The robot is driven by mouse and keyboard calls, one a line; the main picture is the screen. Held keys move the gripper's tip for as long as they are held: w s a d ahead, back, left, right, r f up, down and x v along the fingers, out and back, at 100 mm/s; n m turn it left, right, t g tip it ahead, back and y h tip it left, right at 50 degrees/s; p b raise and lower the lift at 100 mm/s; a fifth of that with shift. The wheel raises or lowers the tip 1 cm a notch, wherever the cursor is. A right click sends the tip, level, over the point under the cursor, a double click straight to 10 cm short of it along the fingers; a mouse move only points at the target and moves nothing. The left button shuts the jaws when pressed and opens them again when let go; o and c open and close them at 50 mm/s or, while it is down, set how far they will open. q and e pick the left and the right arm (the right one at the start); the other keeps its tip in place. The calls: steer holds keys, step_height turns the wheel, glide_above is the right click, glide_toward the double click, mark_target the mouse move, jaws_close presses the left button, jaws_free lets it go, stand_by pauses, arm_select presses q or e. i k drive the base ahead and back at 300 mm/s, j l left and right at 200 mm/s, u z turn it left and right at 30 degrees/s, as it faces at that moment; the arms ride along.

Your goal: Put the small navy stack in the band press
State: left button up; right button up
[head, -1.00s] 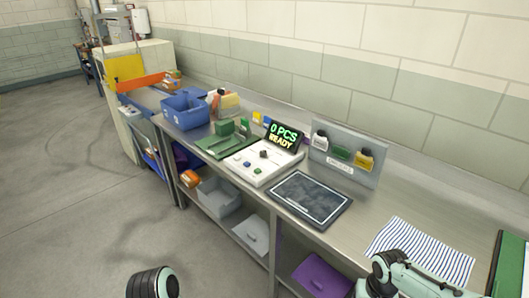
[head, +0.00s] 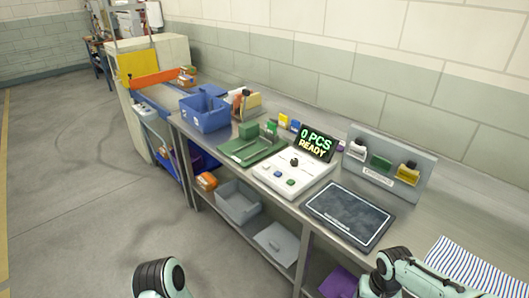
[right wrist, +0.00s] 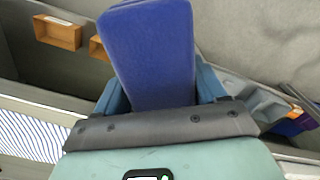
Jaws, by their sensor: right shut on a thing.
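My right gripper (right wrist: 158,98) is shut on the small navy stack (right wrist: 150,45), a smooth blue-navy block between its fingers in the right wrist view. The lower end of the stack is hidden by the gripper body. In the head view only part of my right arm shows at the bottom right, so the gripper and stack are out of that picture. My left gripper is not in view. A machine with a yellow panel (head: 137,65) and an orange bar (head: 160,78) stands at the far left end of the bench. I cannot tell for sure that it is the band press.
Along the steel bench stand a blue bin (head: 204,114), a green tray (head: 242,153), a white control panel (head: 280,186), a display (head: 318,142) reading 0 PCS READY, a dark pad (head: 348,214) and a striped cloth (head: 470,268). The floor (head: 80,180) left of the bench is clear.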

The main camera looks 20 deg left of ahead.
mark_target(252, 150)
steer(key=i+j, duration=0.15)
steer(key=j, duration=0.2)
steer(key=i+j, duration=0.15)
steer(key=j, duration=0.25)
steer(key=i+j, duration=0.2)
steer(key=j, duration=0.15)
steer(key=i+j, duration=0.15)
steer(key=j, duration=0.25)
steer(key=i+j, duration=0.15)
steer(key=j, duration=0.2)
steer(key=i+j, duration=0.15)
steer(key=j, duration=0.25)
steer(key=i+j, duration=0.15)
steer(key=j, duration=0.2)
